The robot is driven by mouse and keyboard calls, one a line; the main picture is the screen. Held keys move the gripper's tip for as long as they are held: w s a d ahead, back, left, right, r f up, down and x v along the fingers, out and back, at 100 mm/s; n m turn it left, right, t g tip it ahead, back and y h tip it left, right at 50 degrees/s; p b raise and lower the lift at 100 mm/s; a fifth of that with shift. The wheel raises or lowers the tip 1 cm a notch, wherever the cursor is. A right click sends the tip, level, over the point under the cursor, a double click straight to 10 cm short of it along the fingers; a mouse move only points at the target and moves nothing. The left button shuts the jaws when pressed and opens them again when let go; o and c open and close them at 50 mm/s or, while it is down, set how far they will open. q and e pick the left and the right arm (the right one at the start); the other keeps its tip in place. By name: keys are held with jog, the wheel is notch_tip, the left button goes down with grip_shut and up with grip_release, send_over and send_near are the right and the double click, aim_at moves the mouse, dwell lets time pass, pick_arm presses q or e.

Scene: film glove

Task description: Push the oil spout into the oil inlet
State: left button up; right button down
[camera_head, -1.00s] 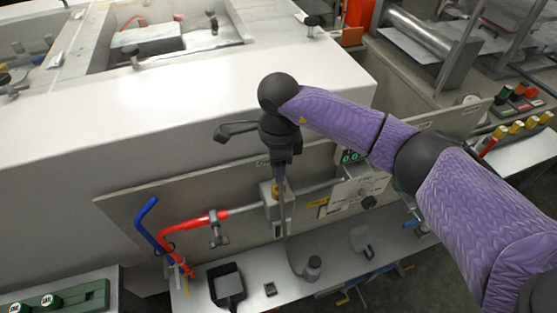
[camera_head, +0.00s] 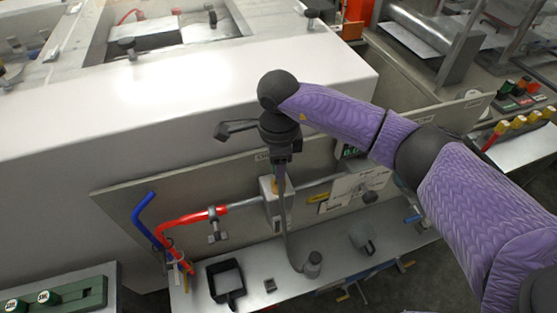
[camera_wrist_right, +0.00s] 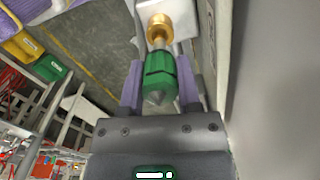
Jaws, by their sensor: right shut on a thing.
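My right gripper (camera_head: 280,160) points down just above a grey box (camera_head: 269,202) with a brass top, in front of the upright panel. In the right wrist view, its purple fingers (camera_wrist_right: 162,92) are shut on a green piece with a grey cone tip, which I take for the oil spout (camera_wrist_right: 158,72). The cone points towards my palm. A brass fitting, likely the oil inlet (camera_wrist_right: 158,28), lies at the spout's far end, in line with it. I cannot tell how deep the spout sits in it. My left gripper is not in view.
A grey hose (camera_head: 287,235) hangs down to a small fitting on the metal shelf (camera_head: 330,265). A red pipe (camera_head: 190,222) and a blue handle (camera_head: 143,212) are left of the box. A black tray (camera_head: 239,293) sits on the shelf. The white machine wall (camera_head: 90,125) stands close behind.

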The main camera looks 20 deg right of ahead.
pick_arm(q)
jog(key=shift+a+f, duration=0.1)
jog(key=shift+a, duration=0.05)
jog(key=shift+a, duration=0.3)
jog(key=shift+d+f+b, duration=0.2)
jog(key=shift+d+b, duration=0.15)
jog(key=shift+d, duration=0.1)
pick_arm(e)
jog(key=shift+f, duration=0.15)
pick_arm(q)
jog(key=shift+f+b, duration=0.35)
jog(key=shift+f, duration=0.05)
pick_arm(e)
jog(key=shift+f, duration=0.4)
jog(key=shift+f+b, duration=0.4)
jog(key=shift+f, duration=0.05)
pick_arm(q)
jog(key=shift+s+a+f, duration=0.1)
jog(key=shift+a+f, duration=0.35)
pick_arm(e)
jog(key=shift+f, duration=0.1)
pick_arm(q)
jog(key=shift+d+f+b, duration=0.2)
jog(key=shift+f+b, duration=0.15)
jog(key=shift+b, duration=0.05)
pick_arm(e)
jog(key=shift+f, duration=0.4)
